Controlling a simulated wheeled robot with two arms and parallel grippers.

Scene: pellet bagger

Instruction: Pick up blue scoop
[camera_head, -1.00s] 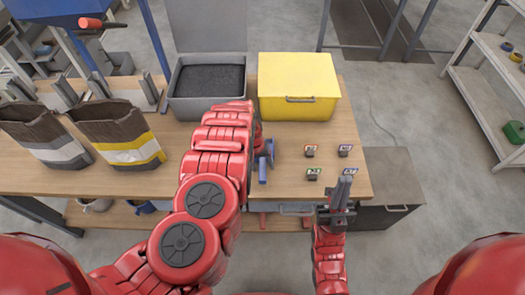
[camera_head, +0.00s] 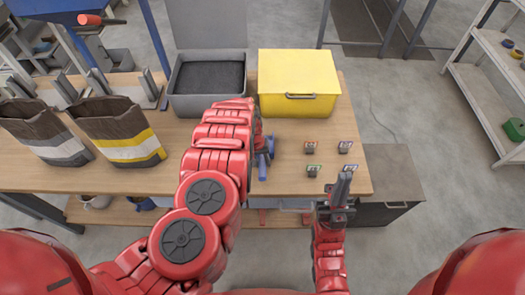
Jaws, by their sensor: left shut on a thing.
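The blue scoop (camera_head: 262,170) is at the middle of the wooden bench, in front of the yellow box, and only small blue parts of it show. My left gripper (camera_head: 264,150) is shut on the scoop; my own red arm and wrist hide much of the grip. I cannot tell whether the scoop still touches the bench top. My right gripper (camera_head: 342,188) is at the bench's front right edge, apart from the scoop, with its fingers together and nothing seen between them.
A grey bin (camera_head: 205,105) with black pellets stands open beside the closed yellow box (camera_head: 297,105). Two paper bags (camera_head: 118,128) stand at the left. Several small labelled blocks (camera_head: 312,147) lie at the right. A grey cabinet (camera_head: 390,185) stands off the bench's right end.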

